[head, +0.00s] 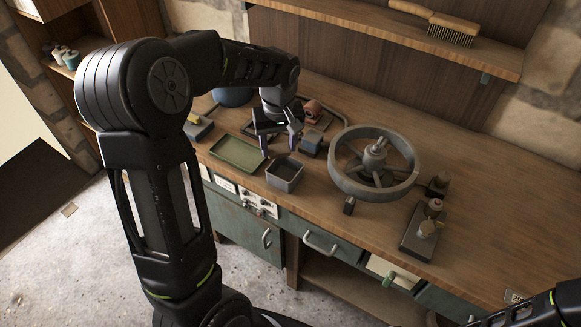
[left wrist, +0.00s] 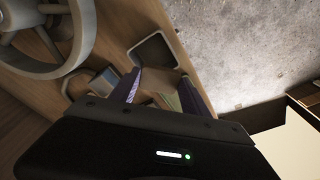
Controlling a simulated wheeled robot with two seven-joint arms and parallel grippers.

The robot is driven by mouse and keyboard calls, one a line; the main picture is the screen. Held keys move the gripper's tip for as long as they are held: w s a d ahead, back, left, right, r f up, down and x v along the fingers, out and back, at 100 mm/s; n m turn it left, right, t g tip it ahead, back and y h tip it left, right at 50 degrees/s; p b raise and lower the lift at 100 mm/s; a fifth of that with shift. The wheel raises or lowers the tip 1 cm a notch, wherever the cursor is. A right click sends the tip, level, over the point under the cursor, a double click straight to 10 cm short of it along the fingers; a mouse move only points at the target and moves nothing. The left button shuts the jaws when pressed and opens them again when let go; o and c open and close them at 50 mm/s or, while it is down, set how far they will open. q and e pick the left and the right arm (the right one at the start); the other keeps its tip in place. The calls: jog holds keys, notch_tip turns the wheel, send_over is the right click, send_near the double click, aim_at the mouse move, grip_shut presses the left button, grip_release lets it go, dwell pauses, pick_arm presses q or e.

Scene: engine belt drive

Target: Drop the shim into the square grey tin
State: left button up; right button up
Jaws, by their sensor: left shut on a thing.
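The square grey tin (head: 285,184) stands open on the bench near its front edge. In the left wrist view its dark opening and grey rim (left wrist: 136,52) show just beyond the fingertips. My left gripper (head: 280,147) points down behind the tin and above the bench, beside the green tray. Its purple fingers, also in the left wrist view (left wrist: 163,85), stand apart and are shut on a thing. I take this to be the shim, but its outline is hard to make out against the brown wood. My right gripper is not in view; only dark arm parts show at the lower right.
A green tray (head: 238,154) lies left of the tin. A large grey spoked wheel (head: 345,183) stands to its right, and a blue-grey block (head: 312,143) behind it. A dark block with small fittings (head: 418,240) lies further right. The bench's right side is largely clear.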

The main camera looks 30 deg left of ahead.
aim_at(279, 161)
pick_arm(q)
jog(key=shift+s+r, duration=0.1)
jog(key=shift+s, duration=0.15)
jog(key=shift+w+f, duration=0.15)
jog(key=shift+f, duration=0.15)
jog(key=shift+f+b, duration=2.05)
jog(key=shift+f, duration=0.7)
jog(key=o, duration=1.7)
jog(key=shift+o, duration=0.2)
jog(key=r, duration=0.2)
jog(key=r+b, duration=0.1)
jog(key=r, duration=0.4)
jog(key=shift+s+d+r, duration=0.35)
jog(key=shift+s+r, duration=0.05)
